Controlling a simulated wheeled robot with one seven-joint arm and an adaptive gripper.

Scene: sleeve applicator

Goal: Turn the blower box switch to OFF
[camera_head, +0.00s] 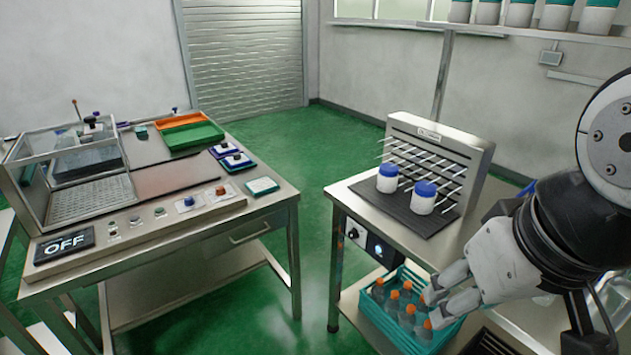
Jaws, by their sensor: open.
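A dark blower box (367,242) is mounted under the front edge of the right steel table. Its front has a round dark knob switch (352,234) on a pale plate and a small blue-lit spot (378,249). The switch's pointing direction is too small to read. My gripper (433,307) is at the lower right, open, with its grey fingers pointing left over the right side of a teal crate. It is to the right of and below the switch in the picture, apart from it. Nothing shows between the fingers.
The teal crate (388,327) holds several orange-capped bottles. On the right table (345,196) stand a pegged rack (440,150) and two blue-lidded white jars (388,178). The left bench (285,193) has a sign reading OFF (65,244). Green floor separates the tables.

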